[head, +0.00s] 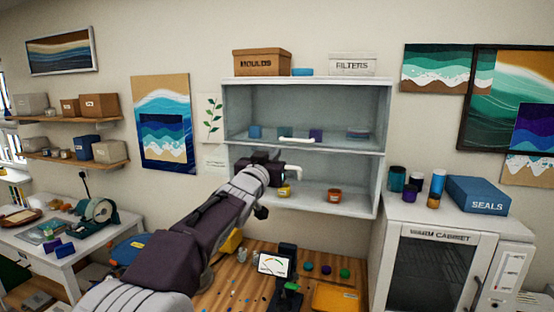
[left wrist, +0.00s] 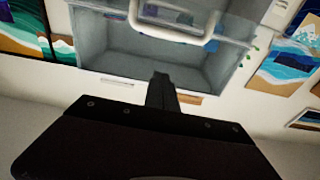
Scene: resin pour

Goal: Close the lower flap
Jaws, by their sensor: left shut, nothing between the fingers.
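A white two-tier wall cabinet (head: 383,165) stands ahead, with an upper and a lower compartment. One white handle (head: 297,139) shows across the upper compartment's front. A second white handle (head: 293,169) shows at the top of the lower compartment, partly hidden by my left gripper (head: 262,212). My left gripper is shut and empty, in front of the lower compartment. In the left wrist view its shut fingers (left wrist: 160,92) point at the cabinet, and a white handle (left wrist: 170,32) on a clear panel shows close by. I cannot tell how far the lower flap stands open. My right gripper is not in view.
A yellow cup (head: 284,190) and an orange cup (head: 334,195) stand in the lower compartment. Below is a wooden worktop (head: 235,285) with a small display (head: 273,265) and an orange tray (head: 336,298). A warm cabinet (head: 437,236) stands close on the right.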

